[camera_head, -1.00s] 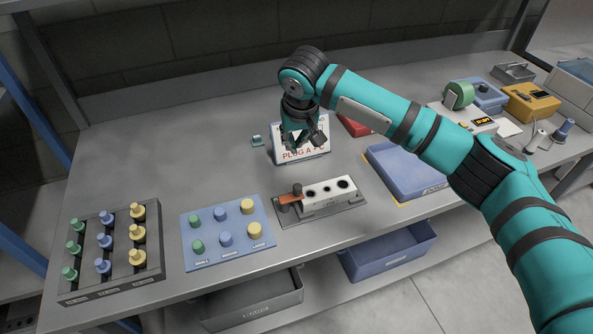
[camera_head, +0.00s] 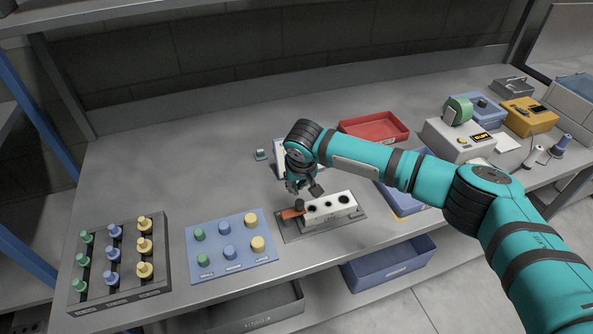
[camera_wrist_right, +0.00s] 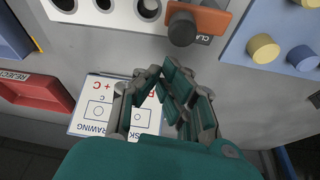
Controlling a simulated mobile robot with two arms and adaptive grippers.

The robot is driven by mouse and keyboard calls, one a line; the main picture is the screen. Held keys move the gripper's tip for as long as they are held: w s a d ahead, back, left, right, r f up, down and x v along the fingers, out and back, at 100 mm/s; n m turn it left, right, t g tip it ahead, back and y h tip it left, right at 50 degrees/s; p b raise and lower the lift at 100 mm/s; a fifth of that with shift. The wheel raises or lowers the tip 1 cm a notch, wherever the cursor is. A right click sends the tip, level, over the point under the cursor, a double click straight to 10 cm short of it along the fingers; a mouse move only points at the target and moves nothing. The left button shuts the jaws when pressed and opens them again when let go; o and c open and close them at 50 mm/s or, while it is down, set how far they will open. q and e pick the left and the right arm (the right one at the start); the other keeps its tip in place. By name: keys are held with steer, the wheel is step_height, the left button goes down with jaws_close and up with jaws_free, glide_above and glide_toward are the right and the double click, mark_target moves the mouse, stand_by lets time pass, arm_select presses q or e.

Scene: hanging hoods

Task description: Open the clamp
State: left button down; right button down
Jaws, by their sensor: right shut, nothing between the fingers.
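The clamp fixture is a white block (camera_head: 335,207) with a row of dark holes on a grey base plate. Its orange clamp lever (camera_head: 289,214) with a dark knob lies at the block's left end. In the right wrist view the orange lever (camera_wrist_right: 213,22) and its dark knob (camera_wrist_right: 182,29) show at the top, beside the block (camera_wrist_right: 128,12). My right gripper (camera_head: 303,190) is shut and empty, just behind and above the lever end of the fixture. In the wrist view its fingertips (camera_wrist_right: 162,72) are apart from the knob. My left gripper is not in view.
A blue board with coloured pegs (camera_head: 215,269) and a dark peg rack (camera_head: 97,307) stand left. A drawing card (camera_wrist_right: 88,110) stands behind the gripper. A red tray (camera_head: 374,124) and a blue tray (camera_head: 388,192) lie right. Bare table lies at the back left.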

steer(key=shift+s+d, duration=0.1)
steer(key=shift+s, duration=0.6)
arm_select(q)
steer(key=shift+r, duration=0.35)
arm_select(e)
steer(key=shift+p, duration=0.35)
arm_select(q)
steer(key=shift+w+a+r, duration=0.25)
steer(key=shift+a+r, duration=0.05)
arm_select(e)
steer(key=shift+s+d+m, duration=0.1)
steer(key=shift+m, duration=0.3)
